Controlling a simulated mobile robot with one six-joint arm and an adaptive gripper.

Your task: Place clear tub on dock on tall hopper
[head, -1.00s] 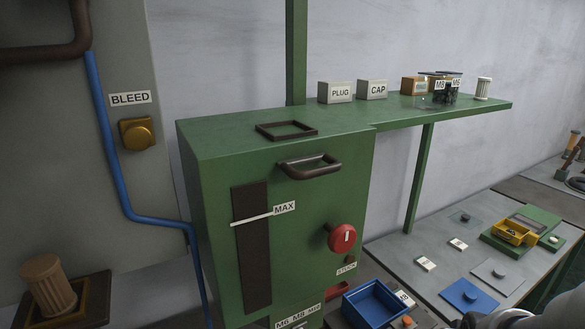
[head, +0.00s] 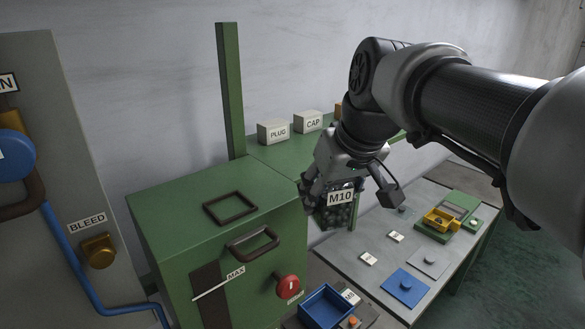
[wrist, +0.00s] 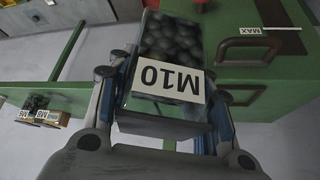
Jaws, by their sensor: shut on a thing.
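The clear tub (head: 333,218), labelled M10 and filled with dark round pieces, is held in my gripper (head: 345,194). In the wrist view the tub (wrist: 172,38) sits between the two fingers, which are shut on its sides. The tall green hopper (head: 160,215) stands left of the tub in the head view. The dock, a dark square frame (head: 240,216), lies empty on the hopper's top. The tub hangs in the air to the right of the hopper, apart from the dock.
A brown handle (head: 252,254) and a red knob (head: 289,286) stick out of the hopper's front. A green post (head: 231,90) rises behind it. PLUG (head: 273,132) and CAP (head: 308,122) blocks stand on the shelf. A blue tray (head: 325,307) is below.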

